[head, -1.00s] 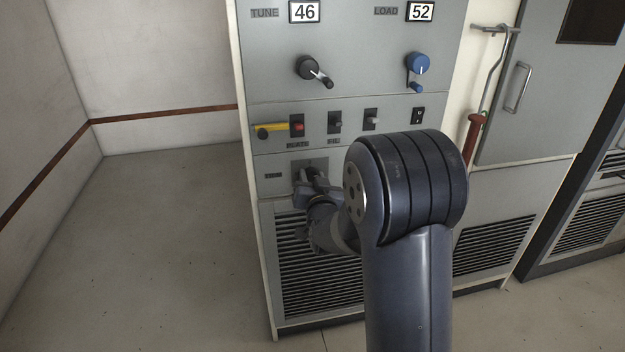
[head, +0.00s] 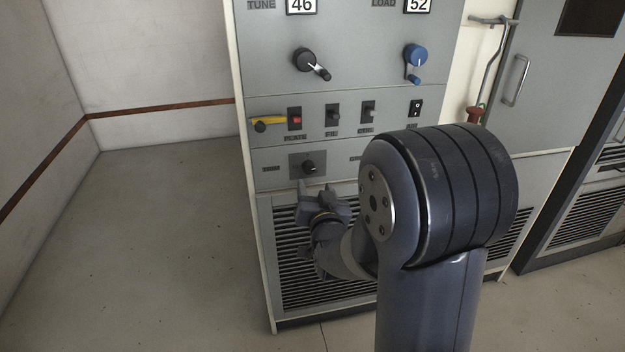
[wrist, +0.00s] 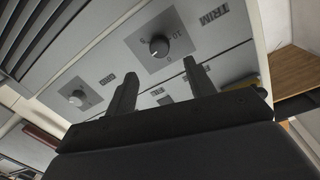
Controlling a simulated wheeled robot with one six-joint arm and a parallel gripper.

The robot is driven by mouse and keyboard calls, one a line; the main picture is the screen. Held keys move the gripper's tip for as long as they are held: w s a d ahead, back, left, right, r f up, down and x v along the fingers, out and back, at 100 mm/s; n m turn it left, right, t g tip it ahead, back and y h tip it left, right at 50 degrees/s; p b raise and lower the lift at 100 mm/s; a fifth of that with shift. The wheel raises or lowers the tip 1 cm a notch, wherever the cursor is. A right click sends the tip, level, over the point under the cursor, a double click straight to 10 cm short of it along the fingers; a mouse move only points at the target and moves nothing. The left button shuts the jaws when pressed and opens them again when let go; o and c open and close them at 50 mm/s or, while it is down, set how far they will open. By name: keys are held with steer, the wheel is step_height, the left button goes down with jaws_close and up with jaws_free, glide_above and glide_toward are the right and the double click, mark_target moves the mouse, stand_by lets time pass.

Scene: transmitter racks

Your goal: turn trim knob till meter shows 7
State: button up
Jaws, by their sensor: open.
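The trim knob (head: 309,168) is a small black knob on a dark square plate on the cabinet's lower panel. In the wrist view the knob (wrist: 159,46) has a white pointer line, with a scale and the word TRIM beside it. My gripper (head: 318,196) is below and in front of the knob, apart from it. In the wrist view its two fingers (wrist: 157,92) are spread and empty, with the knob beyond them. The meter that goes with this knob cannot be made out; the displays in the head view are TUNE (head: 301,5) at 46 and LOAD (head: 418,4) at 52.
Above the knob is a row of switches, with a yellow-handled part (head: 267,122) at the left. A black crank (head: 309,63) and a blue crank (head: 415,60) sit higher. Another knob (wrist: 76,98) shows in the wrist view. The floor at left is clear.

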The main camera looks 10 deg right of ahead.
mark_target(310, 170)
steer(key=shift+s, duration=1.5)
steer(key=shift+w, duration=0.1)
steer(key=w, duration=1.1)
steer(key=shift+d+f, duration=0.1)
steer(key=shift+d, duration=0.1)
steer(key=shift+s+p, duration=0.15)
steer(key=shift+p, duration=0.2)
steer(key=shift+s+f+b, duration=0.1)
steer(key=shift+b, duration=0.3)
